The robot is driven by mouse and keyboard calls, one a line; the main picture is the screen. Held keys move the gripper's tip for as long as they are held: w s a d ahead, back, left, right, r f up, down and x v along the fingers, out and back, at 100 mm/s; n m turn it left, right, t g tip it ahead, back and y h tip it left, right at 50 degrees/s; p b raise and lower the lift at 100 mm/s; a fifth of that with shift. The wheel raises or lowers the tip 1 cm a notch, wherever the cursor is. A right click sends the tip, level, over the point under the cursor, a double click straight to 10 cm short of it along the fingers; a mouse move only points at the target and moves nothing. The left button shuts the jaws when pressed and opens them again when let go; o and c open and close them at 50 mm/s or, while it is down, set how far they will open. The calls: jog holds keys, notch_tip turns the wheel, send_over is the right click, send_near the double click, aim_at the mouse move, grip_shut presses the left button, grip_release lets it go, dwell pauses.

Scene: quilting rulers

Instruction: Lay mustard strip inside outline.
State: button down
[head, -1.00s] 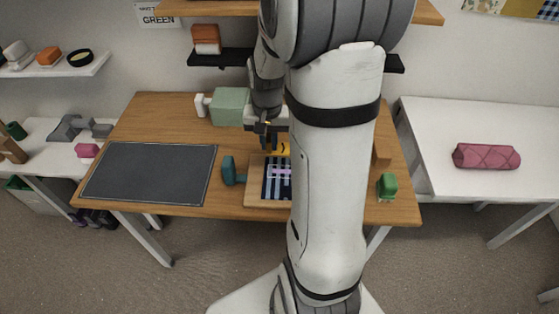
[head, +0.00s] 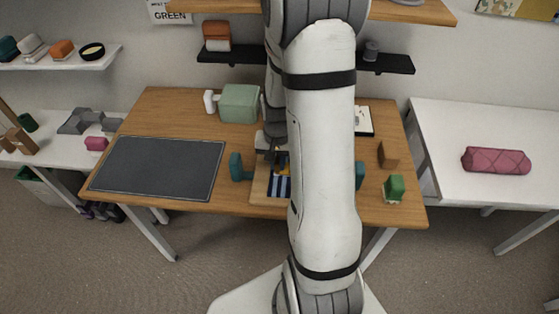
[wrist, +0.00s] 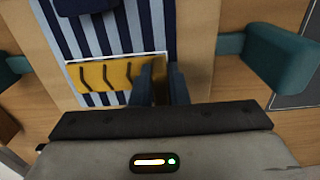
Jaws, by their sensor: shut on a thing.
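The mustard strip (wrist: 105,75), with dark curved marks on it, lies over blue-and-white striped fabric (wrist: 140,28) in the wrist view. I cannot tell whether the strip touches the fabric all along. In the head view my gripper (head: 274,160) is over the board, with a bit of mustard beside it; my arm hides much of the fabric.
The fabric is on a wooden board (wrist: 198,50) with a teal clamp-like piece (wrist: 280,55) at its side, also in the head view (head: 237,167). A dark mat (head: 158,168) lies left on the table. A green block (head: 394,188) and a brown block (head: 387,155) stand right.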

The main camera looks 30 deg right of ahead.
jog(key=shift+f, duration=0.25)
jog(key=c, duration=1.4)
grip_release()
jog(key=shift+s+r, duration=0.1)
notch_tip(320, 180, up, 12)
jog(key=s+a+r+n+t, duration=0.2)
jog(key=s+a+r+n, duration=0.4)
jog(key=s+a+r, duration=0.3)
jog(key=s+a, duration=0.2)
jog(key=s, duration=0.1)
jog(key=shift+s+a+n+t, duration=0.2)
jog(key=shift+a+n+t, duration=0.1)
jog(key=shift+n+t, duration=0.1)
